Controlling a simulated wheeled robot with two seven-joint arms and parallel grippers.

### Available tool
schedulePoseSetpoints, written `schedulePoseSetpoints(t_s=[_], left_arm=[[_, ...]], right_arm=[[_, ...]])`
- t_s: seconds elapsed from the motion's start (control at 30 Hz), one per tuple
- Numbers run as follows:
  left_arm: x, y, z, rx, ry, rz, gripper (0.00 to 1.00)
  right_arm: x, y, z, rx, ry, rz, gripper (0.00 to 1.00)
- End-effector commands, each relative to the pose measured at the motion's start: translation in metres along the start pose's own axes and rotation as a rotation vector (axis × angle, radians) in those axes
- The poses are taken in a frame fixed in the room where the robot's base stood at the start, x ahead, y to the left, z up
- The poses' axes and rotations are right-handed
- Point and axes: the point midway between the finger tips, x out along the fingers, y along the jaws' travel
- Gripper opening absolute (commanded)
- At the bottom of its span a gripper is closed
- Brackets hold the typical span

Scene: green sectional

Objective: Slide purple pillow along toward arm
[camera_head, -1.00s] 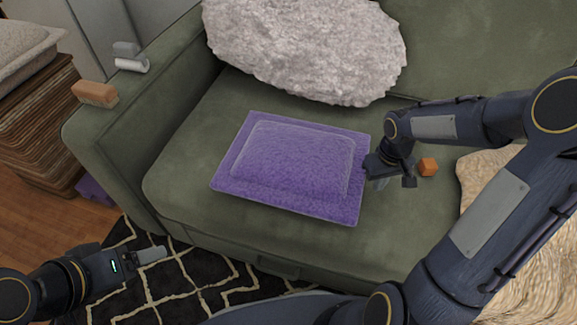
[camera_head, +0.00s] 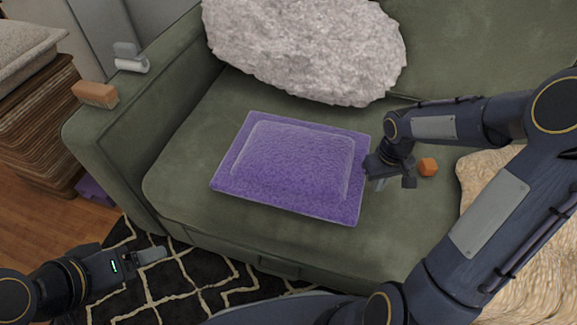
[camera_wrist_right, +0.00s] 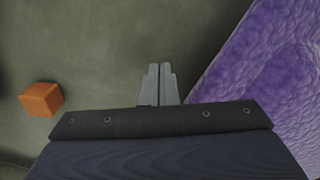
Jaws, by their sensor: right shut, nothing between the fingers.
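The purple pillow (camera_head: 290,165) lies flat on the green sofa's seat, a little right of the sofa's left arm (camera_head: 115,140). My right gripper (camera_head: 379,184) is shut and empty, just beside the pillow's right edge. In the right wrist view, the shut fingers (camera_wrist_right: 158,84) point at the green seat, and the pillow (camera_wrist_right: 268,80) fills the right side, close to the fingertips. Whether they touch it I cannot tell. My left gripper (camera_head: 150,256) hangs over the rug in front of the sofa; its finger opening is not clear.
A fluffy grey-white cushion (camera_head: 305,50) leans behind the pillow. A small orange block (camera_head: 428,167) sits right of my right gripper, near a cream throw (camera_head: 500,165). An orange-brown block (camera_head: 95,94) and a white roll (camera_head: 131,65) rest on the sofa arm. Seat is bare between pillow and arm.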

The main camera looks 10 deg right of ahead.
Motion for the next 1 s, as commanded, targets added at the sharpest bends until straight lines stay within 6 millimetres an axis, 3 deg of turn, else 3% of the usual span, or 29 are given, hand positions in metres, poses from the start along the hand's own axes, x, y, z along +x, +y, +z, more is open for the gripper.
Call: schedulePoseSetpoints(t_s=[0.47, 1.0], left_arm=[[0.000, 0.000, 0.000, 0.000, 0.000, 0.000, 0.76], [0.005, -0.002, 0.003, 0.000, 0.000, 0.000, 0.76]], right_arm=[[0.000, -0.001, -0.001, -0.001, 0.000, 0.000, 0.00], [0.001, -0.027, -0.018, -0.003, 0.001, 0.000, 0.00]])
